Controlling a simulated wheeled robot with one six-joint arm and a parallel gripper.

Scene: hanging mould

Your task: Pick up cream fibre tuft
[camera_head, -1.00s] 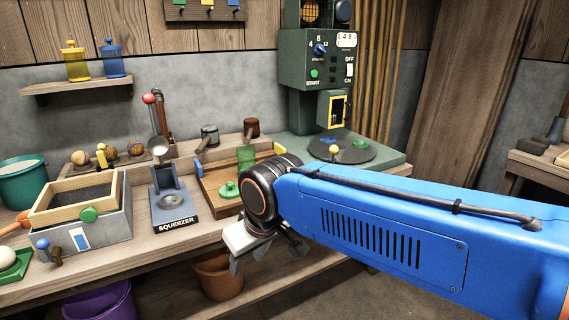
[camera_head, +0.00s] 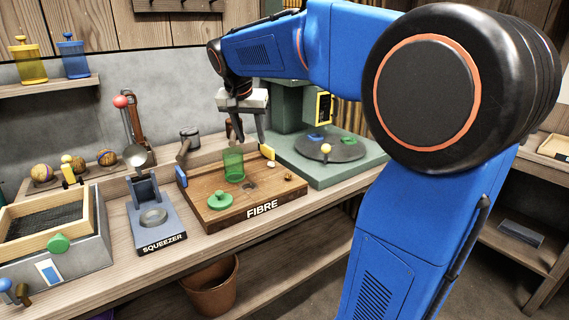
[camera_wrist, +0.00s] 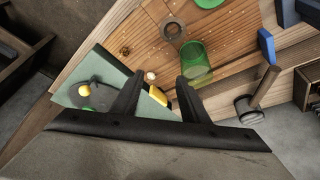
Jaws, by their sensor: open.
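The cream fibre tuft (camera_head: 271,165) is a small pale lump at the right back part of the wooden board marked FIBRE (camera_head: 225,215). In the wrist view the tuft (camera_wrist: 151,76) shows between the fingertips in the picture, close to the left one. My gripper (camera_head: 246,138) is open and empty, pointing down above the back of the board. In the wrist view my gripper (camera_wrist: 160,80) has its fingers apart, with nothing held. How high it is above the tuft is hard to tell.
A brown tuft (camera_head: 289,177) lies near the cream one. A green transparent cylinder (camera_head: 233,166) and a yellow block (camera_head: 267,152) stand close by. The squeezer (camera_head: 155,218) is to the left. A green machine base with a dark turntable (camera_head: 330,148) is to the right.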

